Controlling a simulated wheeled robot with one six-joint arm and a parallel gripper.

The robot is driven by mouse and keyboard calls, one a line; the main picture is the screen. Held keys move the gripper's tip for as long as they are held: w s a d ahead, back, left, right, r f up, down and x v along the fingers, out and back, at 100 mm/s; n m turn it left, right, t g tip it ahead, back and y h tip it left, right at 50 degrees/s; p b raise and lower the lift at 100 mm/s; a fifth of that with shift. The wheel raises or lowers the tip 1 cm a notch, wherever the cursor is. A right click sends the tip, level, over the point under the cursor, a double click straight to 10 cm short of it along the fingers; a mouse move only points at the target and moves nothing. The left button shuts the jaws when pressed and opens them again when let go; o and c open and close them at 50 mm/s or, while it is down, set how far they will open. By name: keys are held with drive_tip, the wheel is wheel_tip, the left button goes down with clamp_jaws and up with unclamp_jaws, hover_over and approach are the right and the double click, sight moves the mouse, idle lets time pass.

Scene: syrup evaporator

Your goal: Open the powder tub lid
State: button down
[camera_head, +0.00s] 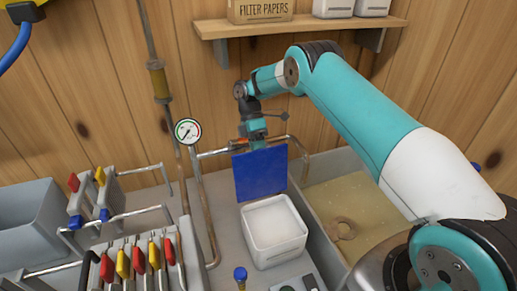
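The powder tub (276,250) is a white square container in the lower middle of the head view. Its top is uncovered and pale white contents show inside. The blue lid (260,175) stands about upright at the tub's back edge. My gripper (257,142) is behind the top of the lid, at the end of my teal arm. Its fingertips are small and partly hidden by the lid. I cannot tell whether they touch the lid or are open or shut.
A pressure gauge (188,131) and pipes stand left of the tub. Several coloured-handle valves (139,260) are at the lower left. A tan liquid-filled basin (352,205) lies to the right. A wooden shelf (300,26) with a filter papers box (260,10) is above.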

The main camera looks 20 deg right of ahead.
drive_tip(key=shift+s+d+f, duration=0.15)
drive_tip(key=shift+f, duration=0.15)
drive_tip(key=c, duration=1.2)
unclamp_jaws()
drive_tip(key=shift+o, duration=0.2)
drive_tip(key=shift+r, duration=0.2)
